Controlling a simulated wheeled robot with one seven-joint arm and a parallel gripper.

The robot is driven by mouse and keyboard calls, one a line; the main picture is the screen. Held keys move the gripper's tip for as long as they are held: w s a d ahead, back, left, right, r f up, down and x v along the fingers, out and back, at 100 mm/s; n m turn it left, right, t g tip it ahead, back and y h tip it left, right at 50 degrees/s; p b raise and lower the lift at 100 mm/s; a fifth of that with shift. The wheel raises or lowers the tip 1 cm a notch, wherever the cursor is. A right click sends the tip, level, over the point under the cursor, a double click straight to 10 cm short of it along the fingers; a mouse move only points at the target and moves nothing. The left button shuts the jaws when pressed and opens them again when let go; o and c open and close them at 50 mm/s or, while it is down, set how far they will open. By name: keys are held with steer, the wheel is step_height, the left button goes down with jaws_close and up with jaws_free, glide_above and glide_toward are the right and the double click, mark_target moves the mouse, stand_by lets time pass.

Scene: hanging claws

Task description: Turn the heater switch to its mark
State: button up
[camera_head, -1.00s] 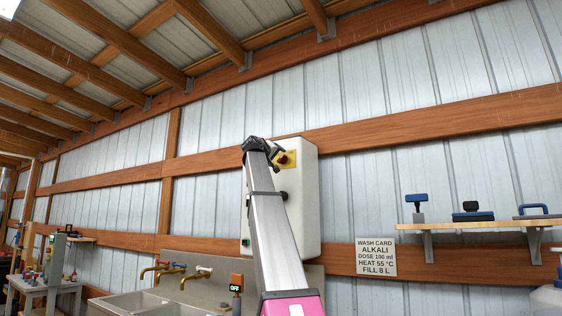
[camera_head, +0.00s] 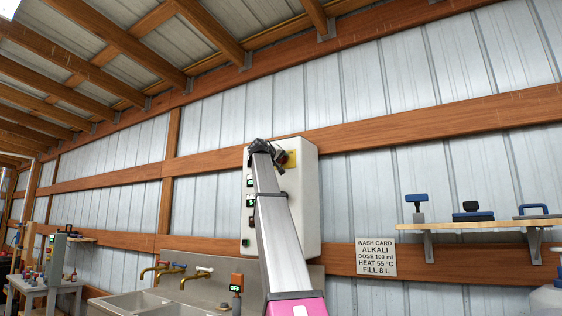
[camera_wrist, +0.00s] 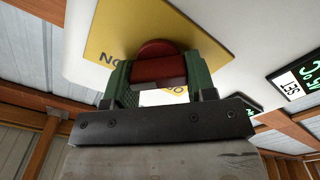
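A red switch handle (camera_wrist: 158,70) sits on a yellow plate (camera_wrist: 112,30) on the white control box. My gripper (camera_wrist: 159,78) has one green finger on each side of the handle. No gap shows between the fingers and the handle, so it looks shut on it. I cannot read a heater label or see the mark.
Green-digit displays (camera_wrist: 292,87) lie on the box beside the plate. A wash card (camera_head: 376,257) and a shelf (camera_head: 480,223) with tools are on the wall to the right.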

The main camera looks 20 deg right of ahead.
steer(key=n, duration=0.4)
steer(key=shift+f, duration=0.1)
steer(key=shift+n, duration=1)
steer(key=shift+a+f+n, duration=0.1)
steer(key=shift+n, duration=1)
steer(key=n, duration=0.3)
steer(key=shift+f+n, duration=0.1)
steer(key=shift+n, duration=0.3)
steer(key=n, duration=0.5)
steer(key=shift+f, duration=0.15)
steer(key=o, duration=1.4)
